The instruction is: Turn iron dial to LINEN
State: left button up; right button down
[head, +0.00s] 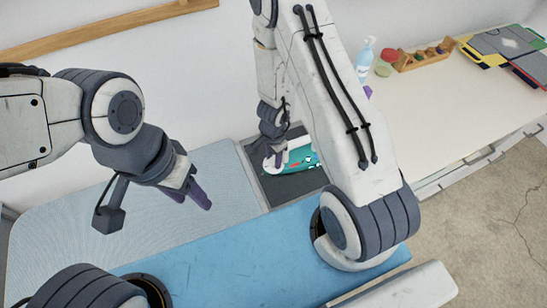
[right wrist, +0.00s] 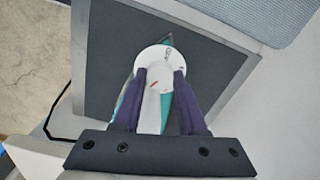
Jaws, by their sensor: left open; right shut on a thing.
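The iron (head: 301,160) is teal and white and lies on a dark grey pad (head: 290,187). Its white round dial (right wrist: 154,58) shows in the right wrist view, with a red mark and some dark print too small to read. My right gripper (right wrist: 160,84) is shut on the dial, one purple finger on each side. In the head view my right gripper (head: 275,158) is at the iron, and the arm hides part of it. My left gripper (head: 198,196) is open and empty, above the ironing surface at the left.
A light blue padded surface (head: 90,228) lies left of the pad. A black cord (right wrist: 52,118) runs beside the pad.

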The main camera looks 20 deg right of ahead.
dwell(0.3)
jog(key=shift+c, duration=2.2)
grip_release()
notch_tip(320, 180, up, 10)
jog(key=p, duration=1)
jog(key=shift+r, duration=0.25)
